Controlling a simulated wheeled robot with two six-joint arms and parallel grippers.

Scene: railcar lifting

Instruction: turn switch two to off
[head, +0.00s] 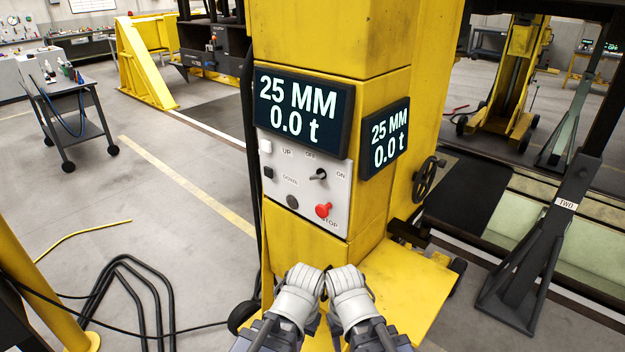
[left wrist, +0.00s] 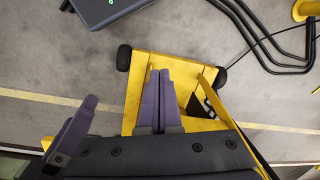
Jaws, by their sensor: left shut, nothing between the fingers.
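A grey control panel (head: 304,186) is on the front of a yellow column. Its black rotary switch (head: 318,175) sits between the OFF and ON labels, and its handle looks turned toward ON. The panel carries no readable number. My left gripper (head: 311,272) and right gripper (head: 339,272) are side by side, below the panel and apart from it. In the left wrist view, the left gripper's purple fingers (left wrist: 160,80) are together and empty, above the yellow base (left wrist: 193,68). The right gripper's fingertips are too unclear to judge.
A red stop button (head: 323,210) is below the switch. Displays (head: 303,113) above read 25 MM and 0.0 t. A dark stand marked TWO (head: 540,235) is at right. A cart (head: 70,110) stands at left. Black tubes (head: 125,285) and a cable lie on the floor.

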